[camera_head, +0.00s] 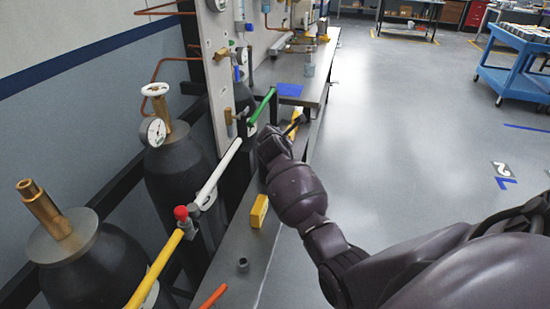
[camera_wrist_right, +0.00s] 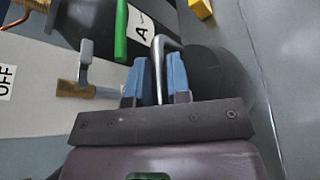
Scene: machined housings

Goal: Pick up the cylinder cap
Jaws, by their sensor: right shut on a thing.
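My right gripper (camera_head: 290,128) is over the bench edge in the head view, small and partly hidden by its own wrist. In the right wrist view its two blue fingers (camera_wrist_right: 159,75) are closed on a thin grey bent metal piece (camera_wrist_right: 159,55), which curves over at its top. A dark rounded body (camera_wrist_right: 218,80) shows just right of the fingers; I cannot tell whether it joins the held piece. I cannot tell for sure which of these is the cylinder cap. My left gripper is not in view.
Dark gas cylinders (camera_head: 172,185) stand along the wall on the left. Yellow (camera_head: 157,265), white (camera_head: 219,170) and green (camera_head: 262,105) bars run beside the narrow bench. A yellow block (camera_head: 259,210) and small grey cup (camera_head: 242,264) are on it. The floor (camera_head: 400,130) is open to the right.

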